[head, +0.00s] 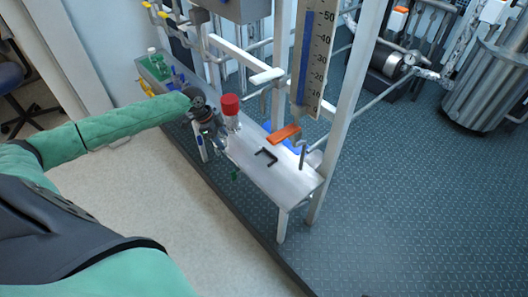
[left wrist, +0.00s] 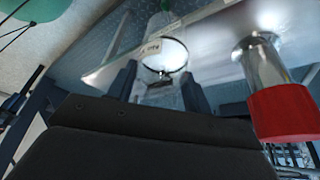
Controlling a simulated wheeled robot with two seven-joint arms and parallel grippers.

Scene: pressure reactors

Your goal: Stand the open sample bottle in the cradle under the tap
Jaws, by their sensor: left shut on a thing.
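My left gripper (head: 216,142) is at the bench's front edge, left of the cradle. In the left wrist view its two dark fingers (left wrist: 160,86) are shut on the clear open sample bottle (left wrist: 167,54), whose round mouth and pale label show. In the head view the bottle is small and mostly hidden by the gripper. A small green piece (head: 234,174) shows below the gripper; I cannot tell how it is attached. The cradle, a black bracket (head: 266,155), lies on the bench with nothing in it. The tap has an orange handle (head: 283,133) above and behind it.
Frame uprights and a scale (head: 312,60) rise behind.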

